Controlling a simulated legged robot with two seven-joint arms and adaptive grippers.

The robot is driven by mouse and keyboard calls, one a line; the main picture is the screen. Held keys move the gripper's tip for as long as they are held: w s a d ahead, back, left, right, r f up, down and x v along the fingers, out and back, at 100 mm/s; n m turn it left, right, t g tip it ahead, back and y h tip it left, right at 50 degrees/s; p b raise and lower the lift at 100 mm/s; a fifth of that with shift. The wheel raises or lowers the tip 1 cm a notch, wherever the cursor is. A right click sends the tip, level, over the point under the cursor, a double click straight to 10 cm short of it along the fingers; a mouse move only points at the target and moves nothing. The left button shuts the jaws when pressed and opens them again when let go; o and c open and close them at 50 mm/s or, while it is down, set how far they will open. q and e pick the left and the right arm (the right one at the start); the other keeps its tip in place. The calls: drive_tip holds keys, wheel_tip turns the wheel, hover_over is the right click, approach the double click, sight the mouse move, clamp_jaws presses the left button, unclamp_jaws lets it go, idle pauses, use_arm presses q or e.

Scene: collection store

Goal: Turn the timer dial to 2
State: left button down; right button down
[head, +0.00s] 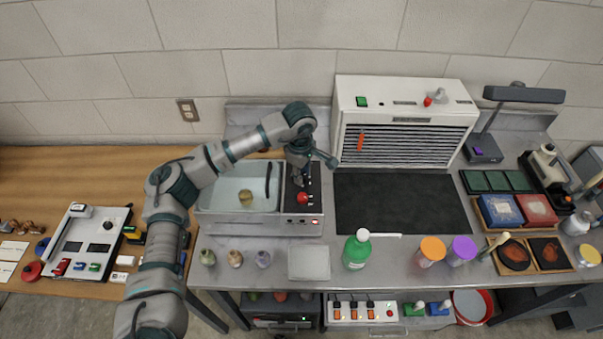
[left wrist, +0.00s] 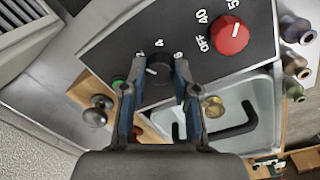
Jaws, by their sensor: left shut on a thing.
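The timer dial (left wrist: 158,72) is a small black knob with a white pointer line, on a dark panel (left wrist: 190,55) with white digits around it. In the left wrist view the pointer lies toward the picture's left, on the side of the 2; its exact reading is hard to tell. My left gripper (left wrist: 158,84) has its fingers on both sides of the dial, shut on it. In the head view my left gripper (head: 299,178) is over the panel and hides the dial. My right gripper is in neither view.
A red dial (left wrist: 230,38) marked OFF and 40 sits on the same panel; it also shows in the head view (head: 302,198). A green button (left wrist: 117,82) is close to one finger. The water basin (head: 207,201) adjoins the panel. A white slatted cabinet (head: 345,95) stands to the right.

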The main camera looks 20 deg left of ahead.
use_arm(q)
drive_tip(key=shift+r, duration=0.1)
drive_tip(key=c, duration=1)
unclamp_jaws()
drive_tip(key=shift+w, duration=0.1)
drive_tip(key=shift+o, duration=0.7)
drive_tip(key=shift+d, duration=0.15)
wheel_tip(320, 180, up, 12)
drive_tip(key=shift+s, duration=0.25)
